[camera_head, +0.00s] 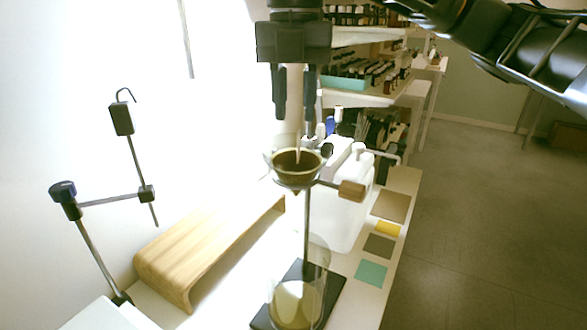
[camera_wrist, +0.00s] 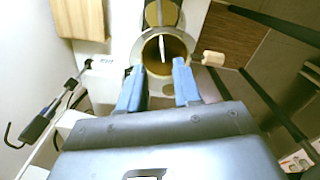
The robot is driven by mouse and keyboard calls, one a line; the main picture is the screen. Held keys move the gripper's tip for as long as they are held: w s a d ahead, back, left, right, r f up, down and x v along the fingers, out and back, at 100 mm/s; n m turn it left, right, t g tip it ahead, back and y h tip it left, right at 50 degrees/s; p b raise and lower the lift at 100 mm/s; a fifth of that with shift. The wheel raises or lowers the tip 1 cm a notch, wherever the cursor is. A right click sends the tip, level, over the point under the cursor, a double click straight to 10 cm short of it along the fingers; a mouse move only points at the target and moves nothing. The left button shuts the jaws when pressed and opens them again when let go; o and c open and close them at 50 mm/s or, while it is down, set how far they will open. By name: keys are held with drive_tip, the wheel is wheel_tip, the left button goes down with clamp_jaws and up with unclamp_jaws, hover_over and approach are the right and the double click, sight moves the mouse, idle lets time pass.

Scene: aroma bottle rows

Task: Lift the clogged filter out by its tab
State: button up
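The brown, dark-filled filter (camera_head: 290,165) sits in a clear glass funnel (camera_head: 268,155) held on a stand. A pale narrow tab (camera_head: 298,150) rises upright from it. In the wrist view the filter (camera_wrist: 173,50) is ahead of the fingers, and the pale tab (camera_wrist: 162,48) lies between their lines. My gripper (camera_head: 295,118) points down above the funnel with its two fingers apart and nothing between them. In the wrist view, my gripper (camera_wrist: 158,68) shows two blue fingers spread open. Whether the fingertips overlap the tab's height is unclear.
A glass vessel with pale liquid (camera_head: 296,300) stands on the dark stand base (camera_head: 327,288) below. A wooden clamp handle (camera_head: 351,191) sticks out right, before a white jug (camera_head: 340,215). A wooden riser (camera_head: 205,240) and jointed metal arm (camera_head: 105,199) are left.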

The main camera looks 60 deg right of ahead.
sight(298, 133)
drive_tip(key=shift+s+f+p, duration=0.2)
drive_tip(key=shift+f+p, duration=0.55)
drive_tip(key=shift+f, duration=2)
clamp_jaws()
